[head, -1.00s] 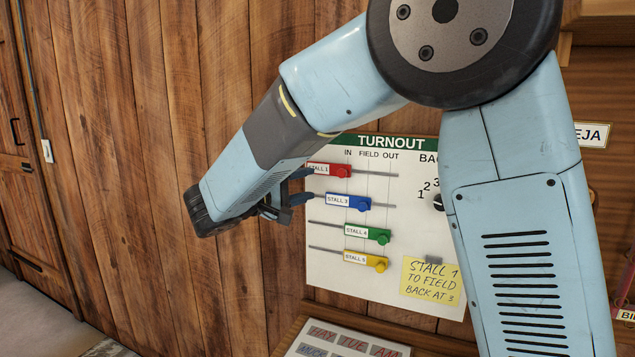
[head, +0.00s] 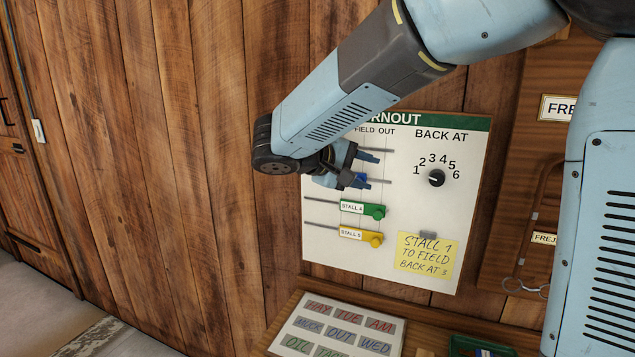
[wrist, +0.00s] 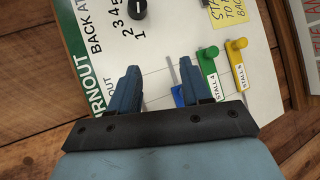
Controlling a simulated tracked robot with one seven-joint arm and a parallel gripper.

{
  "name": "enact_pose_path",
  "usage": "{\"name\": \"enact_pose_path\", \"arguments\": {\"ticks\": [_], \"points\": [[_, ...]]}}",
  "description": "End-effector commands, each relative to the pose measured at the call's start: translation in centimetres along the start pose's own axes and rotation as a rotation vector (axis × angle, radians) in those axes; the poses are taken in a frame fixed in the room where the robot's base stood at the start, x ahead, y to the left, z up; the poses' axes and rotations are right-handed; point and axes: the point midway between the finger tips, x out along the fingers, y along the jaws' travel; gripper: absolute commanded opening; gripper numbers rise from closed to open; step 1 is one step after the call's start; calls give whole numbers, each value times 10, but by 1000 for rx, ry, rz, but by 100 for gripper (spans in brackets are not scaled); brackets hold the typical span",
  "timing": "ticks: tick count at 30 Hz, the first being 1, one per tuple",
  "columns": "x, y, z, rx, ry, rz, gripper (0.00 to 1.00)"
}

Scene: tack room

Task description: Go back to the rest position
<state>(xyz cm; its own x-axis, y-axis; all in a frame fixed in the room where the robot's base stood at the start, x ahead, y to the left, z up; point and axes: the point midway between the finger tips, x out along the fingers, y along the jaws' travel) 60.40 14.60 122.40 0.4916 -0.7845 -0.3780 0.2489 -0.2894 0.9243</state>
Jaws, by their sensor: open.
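My gripper (head: 368,170) is open and empty in front of the white turnout board (head: 440,205), over the upper slider rows. I cannot tell whether the fingers touch the board.
A black dial (head: 437,178) and a yellow note (head: 426,257) are on the board. A word board (head: 335,330) lies below on a wooden ledge. The plank wall (head: 190,150) at left is clear.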

Motion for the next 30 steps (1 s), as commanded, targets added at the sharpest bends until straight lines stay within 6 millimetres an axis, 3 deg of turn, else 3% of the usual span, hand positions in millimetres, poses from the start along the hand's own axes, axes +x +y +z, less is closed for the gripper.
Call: {"name": "enact_pose_path", "arguments": {"ticks": [1, 6, 12, 21, 30], "points": [[14, 4, 21, 17, -28, -63, 48], [45, -1, 79, 69, -85, -276, 48], [61, -13, 140, 174, -108, -508, 48], [57, -36, 209, 405, -59, -791, 48], [38, -52, 246, 683, 59, -954, 48]]}}
